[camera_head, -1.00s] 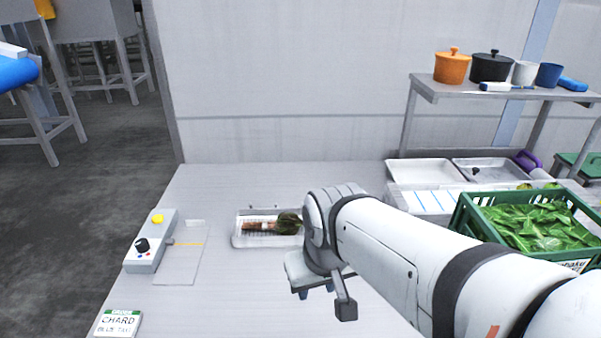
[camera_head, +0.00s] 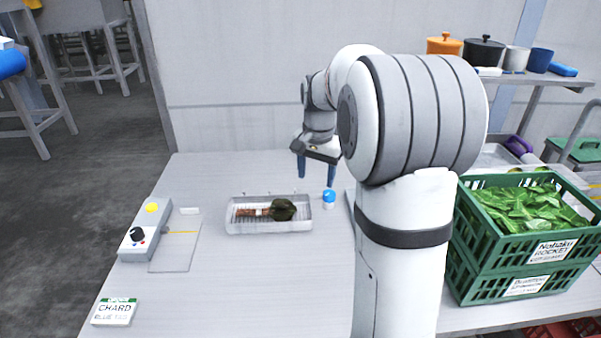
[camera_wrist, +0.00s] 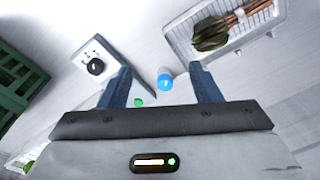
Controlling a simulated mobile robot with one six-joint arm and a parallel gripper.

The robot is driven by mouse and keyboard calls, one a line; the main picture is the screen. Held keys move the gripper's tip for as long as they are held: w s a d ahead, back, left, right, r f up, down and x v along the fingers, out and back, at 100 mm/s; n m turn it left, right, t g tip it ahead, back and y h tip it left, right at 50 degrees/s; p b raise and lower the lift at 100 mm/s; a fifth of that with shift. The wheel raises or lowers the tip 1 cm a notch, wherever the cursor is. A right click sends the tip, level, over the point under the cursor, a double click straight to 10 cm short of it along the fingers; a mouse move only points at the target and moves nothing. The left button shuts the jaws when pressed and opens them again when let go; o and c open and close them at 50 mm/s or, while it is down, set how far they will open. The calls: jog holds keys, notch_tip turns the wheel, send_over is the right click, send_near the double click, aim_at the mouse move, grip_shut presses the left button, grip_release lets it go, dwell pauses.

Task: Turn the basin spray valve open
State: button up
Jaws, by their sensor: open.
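My gripper (camera_head: 316,176) is open and empty, fingers pointing down above the back of the worktop. In the wrist view, a small blue-capped white thing (camera_wrist: 165,79) shows between the open fingers; the head view shows it standing right of the basin (camera_head: 234,227). A pale panel with a black knob (camera_wrist: 95,67) and small marks lies left of the fingers in the wrist view; my arm hides most of it in the head view. The basin holds a bunch of leafy stalks (camera_head: 281,210). I cannot tell for sure which part is the spray valve.
A grey control box (camera_head: 140,240) with a black knob and yellow button stands at the left. Green crates of leaves (camera_head: 485,232) stand at the right. A chard label (camera_head: 115,311) lies at the front left. A shelf (camera_head: 520,78) with pots stands behind. The front middle of the worktop is clear.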

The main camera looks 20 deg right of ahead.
aim_at(329, 192)
jog(key=w+d+f+m, duration=0.1)
jog(key=w+d+f, duration=0.1)
jog(key=w+d, duration=0.1)
jog(key=w+d+f+m, duration=0.2)
jog(key=w+d+f, duration=0.1)
jog(key=w, duration=0.1)
jog(key=w+d+f+m+g, duration=0.1)
jog(key=w+d+f+m, duration=0.1)
jog(key=w+d+f, duration=0.1)
jog(key=shift+w+d, duration=0.15)
jog(key=shift+w, duration=0.35)
jog(key=shift+w+f, duration=0.1)
jog(key=shift+f, duration=0.15)
notch_tip(329, 192, down, 7)
jog(key=shift+f, duration=0.1)
